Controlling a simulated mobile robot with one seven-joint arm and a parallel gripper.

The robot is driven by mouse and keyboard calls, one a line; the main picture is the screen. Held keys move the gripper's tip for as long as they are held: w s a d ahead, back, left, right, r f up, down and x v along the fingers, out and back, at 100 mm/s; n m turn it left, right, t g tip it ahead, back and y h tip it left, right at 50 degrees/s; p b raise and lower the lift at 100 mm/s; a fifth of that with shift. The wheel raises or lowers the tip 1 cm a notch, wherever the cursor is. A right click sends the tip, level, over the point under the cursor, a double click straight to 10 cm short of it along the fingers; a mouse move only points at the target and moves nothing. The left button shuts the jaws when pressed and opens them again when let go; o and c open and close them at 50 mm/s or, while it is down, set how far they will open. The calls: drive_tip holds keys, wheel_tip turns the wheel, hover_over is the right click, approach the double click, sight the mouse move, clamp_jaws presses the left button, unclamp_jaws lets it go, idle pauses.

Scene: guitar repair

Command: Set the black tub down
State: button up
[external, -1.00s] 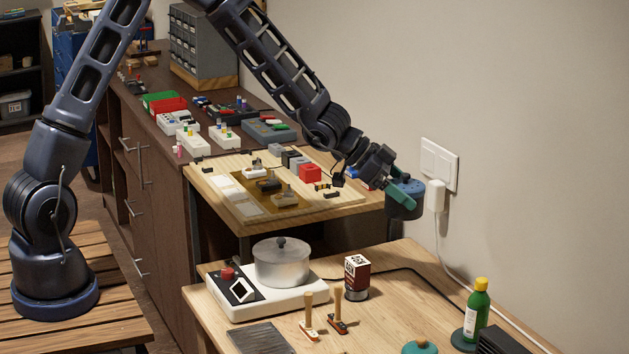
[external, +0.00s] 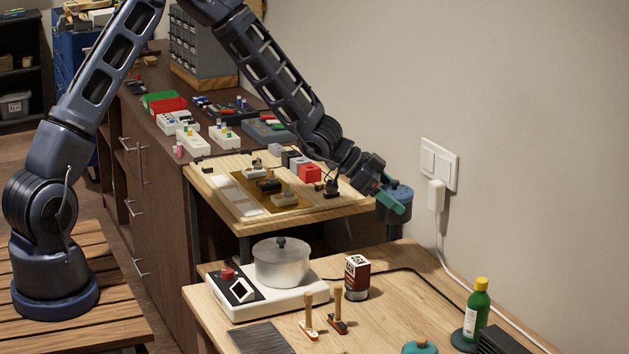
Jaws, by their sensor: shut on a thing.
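The black tub (external: 399,208) is a short round container that looks dark blue-grey here, with a flat top. My gripper (external: 389,198) has green fingers and is shut on the tub's side. It holds the tub in the air, roughly upright, by the right corner of the wooden board table and in front of the wall. The far finger is mostly hidden by the tub. I cannot tell how far the tub is above any surface.
The front workbench (external: 388,305) holds a hot plate (external: 250,303) with a pot (external: 281,264), a dark red can (external: 356,277), two brushes and a green bottle (external: 477,313). A charger (external: 436,195) is plugged into the wall socket. Bare wood lies right of the can.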

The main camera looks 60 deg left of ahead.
wheel_tip(320, 180, down, 14)
drive_tip(key=shift+r, duration=0.15)
idle(0.4)
drive_tip(key=o, duration=1.8)
